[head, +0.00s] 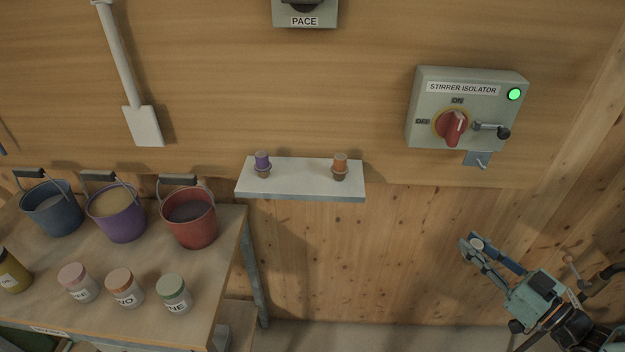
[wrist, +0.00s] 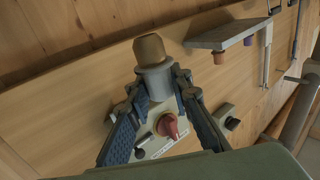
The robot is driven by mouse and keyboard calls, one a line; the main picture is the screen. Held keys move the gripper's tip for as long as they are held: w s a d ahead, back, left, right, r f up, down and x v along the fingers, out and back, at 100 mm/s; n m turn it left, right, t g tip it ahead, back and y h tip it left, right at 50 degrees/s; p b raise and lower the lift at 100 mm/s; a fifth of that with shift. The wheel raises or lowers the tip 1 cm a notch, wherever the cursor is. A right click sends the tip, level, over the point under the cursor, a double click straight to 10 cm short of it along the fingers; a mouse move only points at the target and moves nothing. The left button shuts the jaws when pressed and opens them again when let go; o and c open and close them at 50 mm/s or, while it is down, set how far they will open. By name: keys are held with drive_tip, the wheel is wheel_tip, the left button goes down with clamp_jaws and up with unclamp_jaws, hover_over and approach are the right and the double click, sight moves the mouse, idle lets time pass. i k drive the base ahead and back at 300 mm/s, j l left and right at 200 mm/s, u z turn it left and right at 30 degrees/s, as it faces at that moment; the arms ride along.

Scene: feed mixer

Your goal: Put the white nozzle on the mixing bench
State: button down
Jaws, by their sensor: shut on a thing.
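My gripper (head: 482,248) is at the lower right in the head view, below the stirrer isolator and away from the wall shelf. It is shut on the white nozzle (head: 477,243), whose pale end shows small between the fingertips. In the wrist view the nozzle (wrist: 152,65) shows a brown end and a grey-white collar, with the fingers (wrist: 156,90) around the collar. A wooden bench (head: 140,262), apparently the mixing bench, stands at the left, far from my gripper. The small label on its front edge is too small to read.
Blue, purple and red buckets (head: 190,218) stand along the bench's back; several jars (head: 174,294) stand in front. Bare wood lies between these rows and at the right edge. A wall shelf (head: 300,180) holds purple and orange nozzles. The stirrer isolator (head: 466,110) juts from the wall.

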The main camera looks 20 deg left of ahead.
sight(52, 288)
drive_tip(key=k+j, duration=0.25)
drive_tip(key=j, duration=0.15)
drive_tip(key=k+j, duration=0.25)
drive_tip(key=j, duration=0.15)
drive_tip(key=k+j, duration=0.55)
drive_tip(key=j, duration=0.2)
drive_tip(key=k+j, duration=0.25)
drive_tip(key=j, duration=0.15)
drive_tip(key=k+j+u, duration=0.1)
drive_tip(key=k+j, duration=0.15)
drive_tip(key=j, duration=0.15)
drive_tip(key=k+j, duration=0.25)
drive_tip(key=j, duration=0.15)
drive_tip(key=k+j, duration=0.1)
drive_tip(key=j, duration=0.5)
drive_tip(key=i+j, duration=0.15)
drive_tip(key=j, duration=0.2)
